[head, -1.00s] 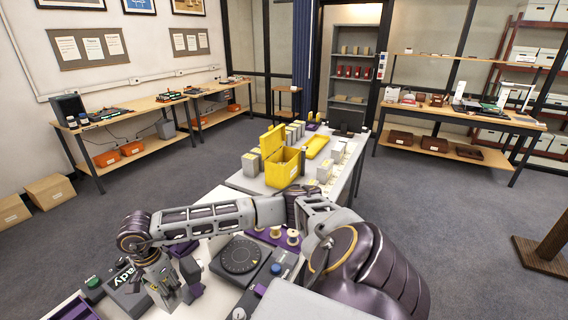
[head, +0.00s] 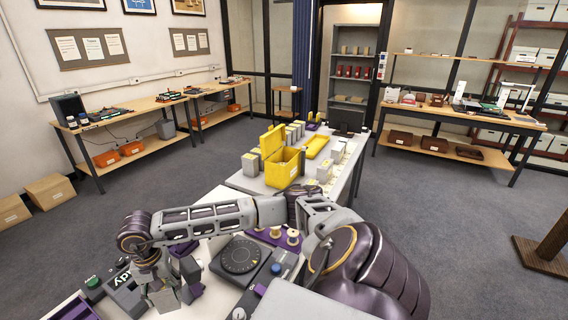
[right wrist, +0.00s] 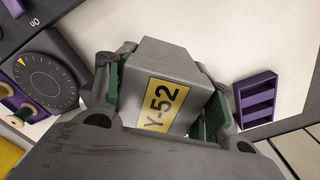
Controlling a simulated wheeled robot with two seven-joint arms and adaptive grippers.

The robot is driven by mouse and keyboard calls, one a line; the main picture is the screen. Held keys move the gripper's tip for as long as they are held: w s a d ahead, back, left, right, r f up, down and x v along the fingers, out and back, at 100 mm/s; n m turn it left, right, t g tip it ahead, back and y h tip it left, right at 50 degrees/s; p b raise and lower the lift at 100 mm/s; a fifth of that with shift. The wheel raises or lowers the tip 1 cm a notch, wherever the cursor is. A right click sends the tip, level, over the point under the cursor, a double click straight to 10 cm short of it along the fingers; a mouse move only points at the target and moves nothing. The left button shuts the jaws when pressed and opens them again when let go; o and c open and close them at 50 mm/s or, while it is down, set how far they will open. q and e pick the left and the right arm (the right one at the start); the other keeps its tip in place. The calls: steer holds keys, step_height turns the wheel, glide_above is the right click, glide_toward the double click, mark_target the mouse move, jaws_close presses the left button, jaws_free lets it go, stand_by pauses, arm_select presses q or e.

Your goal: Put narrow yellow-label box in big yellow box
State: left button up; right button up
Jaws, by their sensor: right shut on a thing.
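The narrow grey box with a yellow label reading Y-52 (right wrist: 162,103) sits between the green-padded fingers of my right gripper (head: 168,292) in the right wrist view. The gripper is shut on it, low at the left of the work table in the head view, where the box is hard to make out. The big yellow box (head: 284,170) stands open on the far part of the table, its lid raised, well away from the gripper. Its inside is mostly hidden. My left gripper does not show.
A grey device with a round dial (head: 240,256) and purple racks with spools (head: 292,238) lie near my right arm. Several grey boxes (head: 252,164) and a yellow tray (head: 316,146) surround the big yellow box. A purple tray (right wrist: 256,100) lies beside the gripper.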

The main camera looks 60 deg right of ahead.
steer(key=n, duration=0.4)
steer(key=shift+a+r+n, duration=0.15)
steer(key=shift+r+n, duration=0.1)
steer(key=shift+n, duration=0.05)
steer(key=n, duration=0.2)
steer(key=r+n, duration=0.1)
steer(key=shift+a, duration=0.3)
steer(key=a+r, duration=0.1)
steer(key=w+a+r+n, duration=0.1)
steer(key=shift+w+r, duration=0.1)
steer(key=shift+r, duration=0.3)
steer(key=shift+w+a+r, duration=0.3)
steer(key=shift+w+r, duration=0.05)
steer(key=shift+r, duration=0.25)
steer(key=shift+w+a+r, duration=0.25)
steer(key=shift+w+r, duration=0.1)
steer(key=shift+r, duration=0.25)
